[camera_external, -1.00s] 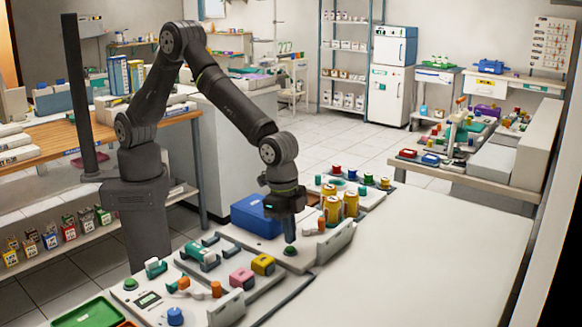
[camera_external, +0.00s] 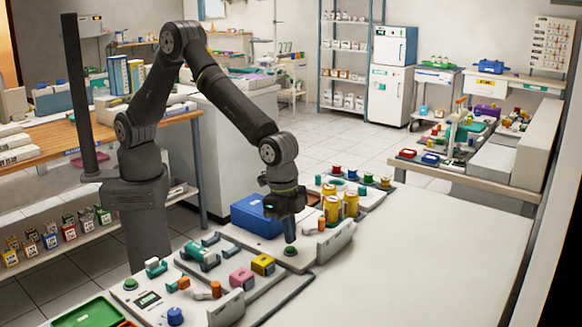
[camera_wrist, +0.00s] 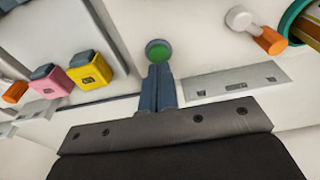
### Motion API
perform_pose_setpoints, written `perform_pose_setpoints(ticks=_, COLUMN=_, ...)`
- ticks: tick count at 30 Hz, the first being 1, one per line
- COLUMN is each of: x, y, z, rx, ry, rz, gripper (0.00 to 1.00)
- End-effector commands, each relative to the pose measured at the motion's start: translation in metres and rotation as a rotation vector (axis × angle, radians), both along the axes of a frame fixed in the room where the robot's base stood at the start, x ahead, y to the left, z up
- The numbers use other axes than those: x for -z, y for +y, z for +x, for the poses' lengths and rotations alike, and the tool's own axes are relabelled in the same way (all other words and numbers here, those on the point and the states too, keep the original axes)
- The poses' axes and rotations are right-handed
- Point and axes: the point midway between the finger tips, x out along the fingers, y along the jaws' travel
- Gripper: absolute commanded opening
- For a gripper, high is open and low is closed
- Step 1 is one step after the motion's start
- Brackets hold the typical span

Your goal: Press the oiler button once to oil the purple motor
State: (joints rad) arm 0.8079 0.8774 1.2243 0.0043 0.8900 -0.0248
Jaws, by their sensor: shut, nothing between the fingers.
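A round green button (camera_external: 290,251) sits on a white unit on the bench, and it also shows in the wrist view (camera_wrist: 158,50). My gripper (camera_external: 289,238) is shut and empty, pointing down at this button. In the wrist view its fingertips (camera_wrist: 160,68) are at the button's near edge; I cannot tell whether they touch it. Beside the button, a white fitting with an orange tip (camera_wrist: 270,40) shows in the wrist view. A pink block (camera_external: 242,277) and a yellow block (camera_external: 263,264) are left of the button. I cannot make out a purple motor.
A blue box (camera_external: 256,216) stands behind my gripper. Yellow cans (camera_external: 350,203) stand to its right. A second green button (camera_external: 131,284) and a blue knob (camera_external: 175,316) are on a unit at the front left. The white bench top (camera_external: 420,260) at right is clear.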

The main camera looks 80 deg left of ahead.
Motion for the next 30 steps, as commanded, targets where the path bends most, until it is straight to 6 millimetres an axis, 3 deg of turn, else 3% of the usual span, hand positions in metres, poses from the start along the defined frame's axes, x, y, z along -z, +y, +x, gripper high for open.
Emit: perform_pose_setpoints(ticks=30, x=0.013, y=0.0, z=0.0, rx=0.0, ry=0.0, rz=0.0, gripper=0.0)
